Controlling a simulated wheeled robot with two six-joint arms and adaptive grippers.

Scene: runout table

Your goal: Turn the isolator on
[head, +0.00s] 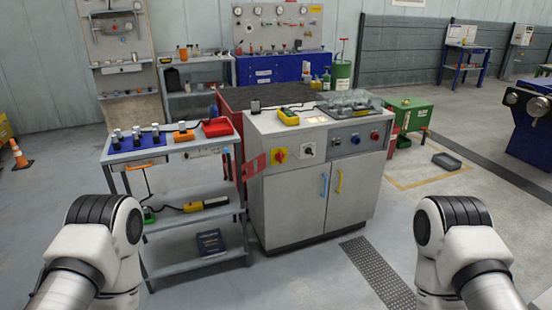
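The isolator (279,156) is a red rotary handle on a yellow plate, at the left of the grey cabinet's (288,206) front panel. The handle's exact angle is too small to tell. A red hinged-looking panel (255,166) stands at the cabinet's left corner, just left of the isolator and apart from it. Parts of both my arms show at the lower left and lower right, well short of the cabinet. Neither gripper shows in the head view.
A black rotary switch (308,151) sits right of the isolator. Blue and red buttons (374,136) are further right. A grey trolley (190,268) with tools stands close on the left. Floor in front of the cabinet is clear, with a dark grating (377,275).

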